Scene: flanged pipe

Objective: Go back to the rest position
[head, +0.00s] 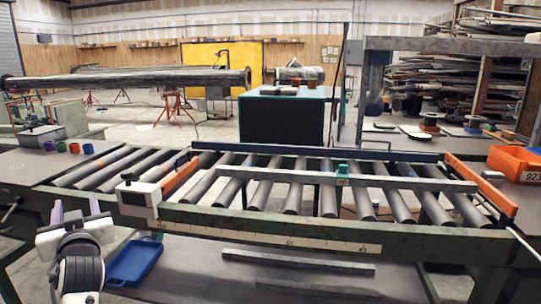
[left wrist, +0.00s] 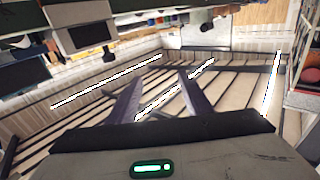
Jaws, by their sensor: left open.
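My left gripper (head: 76,208) is at the lower left of the head view, in front of the roller conveyor's left end. Its two fingers point up and stand apart, with nothing seen between them. In the left wrist view the two dark fingers (left wrist: 158,78) are also spread and empty. My right gripper is in neither view. A long dark flanged pipe (head: 150,80) rests on red stands in the background, well beyond the conveyor.
The roller conveyor (head: 300,222) spans the middle. A blue tray (head: 135,262) lies on the shelf below it, near my left arm. Small coloured cups (head: 74,148) stand on the left tabletop. An orange bin (head: 515,160) is at right.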

